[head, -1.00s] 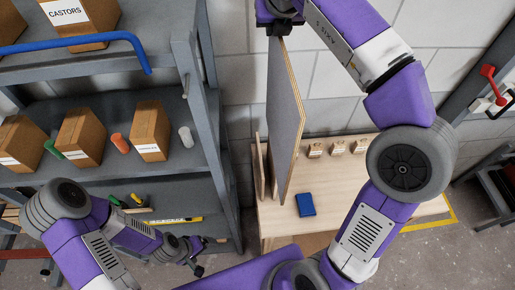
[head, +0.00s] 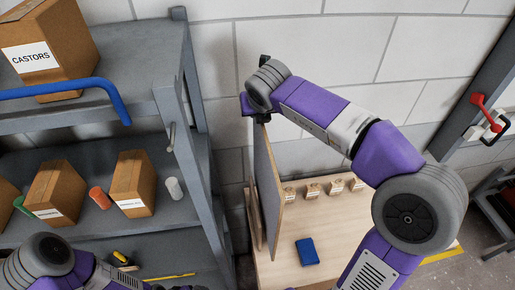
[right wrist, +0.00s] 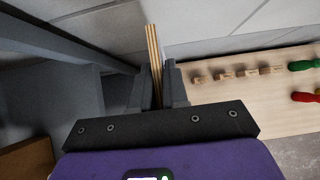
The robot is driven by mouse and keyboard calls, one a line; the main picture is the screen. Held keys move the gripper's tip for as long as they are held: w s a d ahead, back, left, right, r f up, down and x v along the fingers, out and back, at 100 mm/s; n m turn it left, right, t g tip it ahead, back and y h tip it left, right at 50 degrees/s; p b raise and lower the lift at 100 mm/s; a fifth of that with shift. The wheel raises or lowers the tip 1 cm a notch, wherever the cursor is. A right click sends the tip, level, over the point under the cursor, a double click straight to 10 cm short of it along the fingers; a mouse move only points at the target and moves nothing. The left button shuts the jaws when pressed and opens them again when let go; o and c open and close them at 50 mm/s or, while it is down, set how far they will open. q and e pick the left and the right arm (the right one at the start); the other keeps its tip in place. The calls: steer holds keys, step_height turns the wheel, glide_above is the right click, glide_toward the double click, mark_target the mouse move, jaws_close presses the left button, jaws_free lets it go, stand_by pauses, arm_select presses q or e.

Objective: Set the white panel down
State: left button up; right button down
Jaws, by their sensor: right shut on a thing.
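The panel (head: 270,185) hangs upright below my right gripper (head: 263,118), its visible broad face greyish white and its edge bare plywood. The right gripper is shut on its top edge. In the right wrist view the layered plywood edge (right wrist: 153,50) runs between the two dark fingers (right wrist: 157,88). The panel's lower end is at the left part of the pale wooden bench (head: 340,240); I cannot tell whether it touches the top. My left arm shows at the lower left of the head view, but its gripper is out of frame.
A thin wooden board (head: 250,220) stands just left of the panel. A blue object (head: 307,251) and several small labelled wooden blocks (head: 313,190) are on the bench to the right. A grey shelf (head: 190,120) with boxes stands close on the left.

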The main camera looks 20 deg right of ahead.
mark_target(257, 144)
step_height(257, 144, down, 9)
steer(key=shift+r+b, duration=0.15)
steer(key=shift+b, duration=0.75)
step_height(257, 144, down, 4)
steer(key=shift+f+b, duration=0.1)
steer(key=shift+b, duration=0.55)
steer(key=c, duration=1.1)
jaws_free()
